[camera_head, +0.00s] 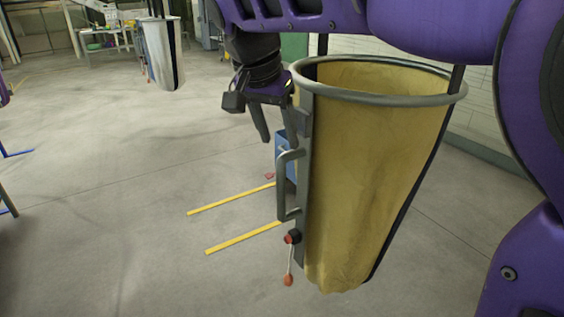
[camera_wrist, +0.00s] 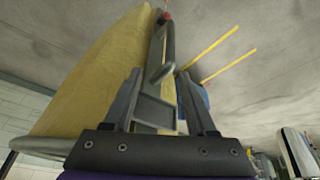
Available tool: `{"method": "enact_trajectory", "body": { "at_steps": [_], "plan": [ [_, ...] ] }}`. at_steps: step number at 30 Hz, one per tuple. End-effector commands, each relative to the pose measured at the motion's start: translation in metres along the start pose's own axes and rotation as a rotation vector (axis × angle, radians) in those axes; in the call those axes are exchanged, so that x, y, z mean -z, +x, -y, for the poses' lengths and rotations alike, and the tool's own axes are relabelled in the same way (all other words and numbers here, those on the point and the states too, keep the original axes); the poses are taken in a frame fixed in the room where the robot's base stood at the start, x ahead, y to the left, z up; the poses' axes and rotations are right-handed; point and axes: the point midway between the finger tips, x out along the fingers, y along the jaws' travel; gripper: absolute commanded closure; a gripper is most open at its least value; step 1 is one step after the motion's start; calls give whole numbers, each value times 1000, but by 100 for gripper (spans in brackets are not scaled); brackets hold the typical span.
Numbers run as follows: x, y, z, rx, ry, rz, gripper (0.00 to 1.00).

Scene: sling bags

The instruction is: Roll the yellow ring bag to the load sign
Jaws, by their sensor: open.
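The yellow ring bag (camera_head: 375,170) hangs upright in the right of the head view, with a grey ring around its open top. A grey vertical bar with a handle (camera_head: 283,185) runs down its left side. A red and black knob with a short cord is below the handle. My gripper (camera_head: 276,125) is open beside the bar, above the handle. In the wrist view my gripper (camera_wrist: 158,75) has its fingers apart, with the bar and handle (camera_wrist: 164,60) seen between and beyond them; contact cannot be told. The yellow bag (camera_wrist: 95,75) is left of it. I cannot make out a load sign.
Two yellow floor lines (camera_head: 232,199) lie left of the bag. A blue object (camera_head: 284,155) stands partly hidden behind the handle. A white and dark bag (camera_head: 163,52) hangs at the back left, near a cluttered table (camera_head: 105,32). The floor between is clear.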

Motion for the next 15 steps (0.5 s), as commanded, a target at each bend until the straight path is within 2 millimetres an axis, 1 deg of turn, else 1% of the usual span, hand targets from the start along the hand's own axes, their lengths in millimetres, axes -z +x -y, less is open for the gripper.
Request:
{"method": "enact_trajectory", "body": {
  "at_steps": [1, 3, 6, 8, 11, 15],
  "plan": [
    [-3, -7, 6, 21, -18, -11, 43],
    [-6, -11, 10, 36, -33, -18, 43],
    [-7, -6, 13, 43, -40, -21, 43],
    [-7, 2, 13, 41, -40, -20, 43],
    [-7, 21, 13, 39, -39, -18, 43],
    [-6, 52, 14, 39, -39, -17, 43]
  ]
}}
